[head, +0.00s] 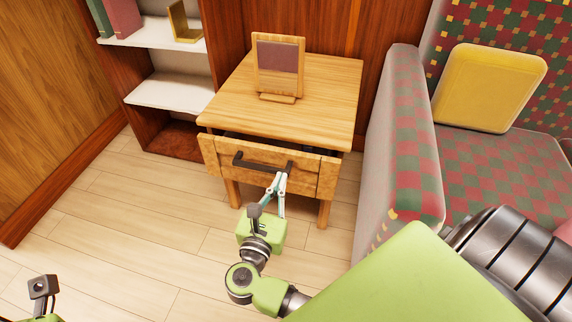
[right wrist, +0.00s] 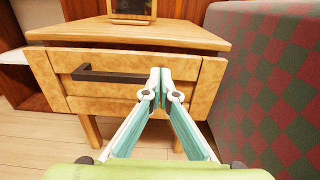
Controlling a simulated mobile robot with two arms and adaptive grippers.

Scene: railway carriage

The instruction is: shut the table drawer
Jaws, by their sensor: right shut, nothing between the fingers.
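The wooden table (head: 330,95) stands against the panelled wall. Its drawer (head: 220,163) is pulled out a little, with a dark gap showing below the tabletop. The drawer has a dark bar handle (head: 251,164), which also shows in the right wrist view (right wrist: 110,76). My right gripper (head: 282,177) is shut and empty. In the right wrist view its fingertips (right wrist: 160,72) are in front of the drawer front, beside the right end of the handle; I cannot tell if they touch. Of my left arm only a small part shows at the lower left, and its fingers are not seen.
A picture frame (head: 278,68) stands on the tabletop. A shelf unit (head: 165,92) with books is at the left. A checked seat (head: 405,140) with a yellow cushion (head: 490,85) is close on the right. The plank floor (head: 110,220) at the left is clear.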

